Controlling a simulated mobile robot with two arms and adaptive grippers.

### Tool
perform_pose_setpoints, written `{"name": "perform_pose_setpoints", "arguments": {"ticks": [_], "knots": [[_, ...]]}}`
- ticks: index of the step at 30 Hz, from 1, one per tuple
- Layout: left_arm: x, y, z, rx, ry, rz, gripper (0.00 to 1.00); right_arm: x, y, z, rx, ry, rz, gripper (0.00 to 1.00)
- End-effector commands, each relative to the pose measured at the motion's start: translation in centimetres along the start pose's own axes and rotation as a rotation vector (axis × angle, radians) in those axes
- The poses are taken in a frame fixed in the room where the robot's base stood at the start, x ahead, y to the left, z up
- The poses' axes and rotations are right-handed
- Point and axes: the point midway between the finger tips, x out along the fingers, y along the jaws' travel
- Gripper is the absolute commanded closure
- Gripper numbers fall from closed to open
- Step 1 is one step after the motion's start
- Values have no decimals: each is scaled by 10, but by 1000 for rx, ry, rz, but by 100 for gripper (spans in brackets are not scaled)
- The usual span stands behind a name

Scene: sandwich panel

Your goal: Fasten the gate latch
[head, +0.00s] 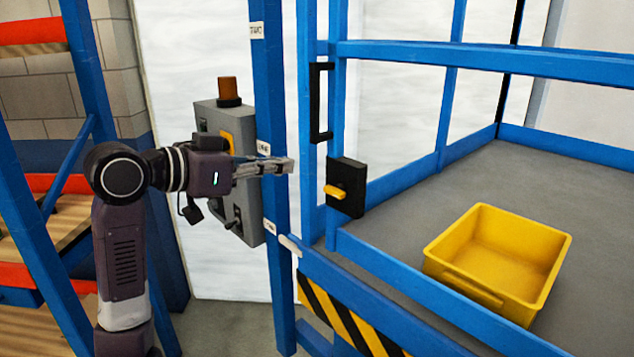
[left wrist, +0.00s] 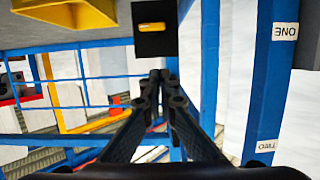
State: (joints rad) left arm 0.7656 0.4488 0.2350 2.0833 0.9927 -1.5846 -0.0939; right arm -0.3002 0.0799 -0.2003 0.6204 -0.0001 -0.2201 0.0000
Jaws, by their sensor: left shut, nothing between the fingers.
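The gate latch (head: 346,188) is a black block with a yellow lever (head: 336,191), mounted on a blue post of the railing. The lever lies roughly level. The latch also shows at the top of the left wrist view (left wrist: 155,30), beyond my fingertips. My left gripper (head: 288,166) is shut and empty. It points right, in front of the labelled blue post and to the left of the latch, apart from it in the picture. Its closed fingertips (left wrist: 160,76) show in the left wrist view. A black pull handle (head: 320,102) is on the blue frame above the latch. My right gripper is not in view.
A grey control box (head: 230,165) with an amber lamp stands behind my left gripper. A tall blue post (head: 270,120) with labels is close to the fingers. A yellow bin (head: 498,262) sits on the grey platform (head: 420,195) at the right. Blue rails enclose the platform.

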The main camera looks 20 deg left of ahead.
Motion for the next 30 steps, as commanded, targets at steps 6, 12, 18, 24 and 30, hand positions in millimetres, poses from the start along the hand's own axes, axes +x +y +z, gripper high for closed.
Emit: {"name": "perform_pose_setpoints", "arguments": {"ticks": [6,12,18,24,30], "knots": [[11,0,-1,-4,-1,2,100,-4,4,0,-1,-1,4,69],[47,1,-2,-7,-2,5,100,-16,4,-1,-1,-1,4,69],[92,1,-3,-7,-1,5,100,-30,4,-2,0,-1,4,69],[106,0,21,-5,-3,0,100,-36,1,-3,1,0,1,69],[110,0,36,-3,-1,-1,100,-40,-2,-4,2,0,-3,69]]}}
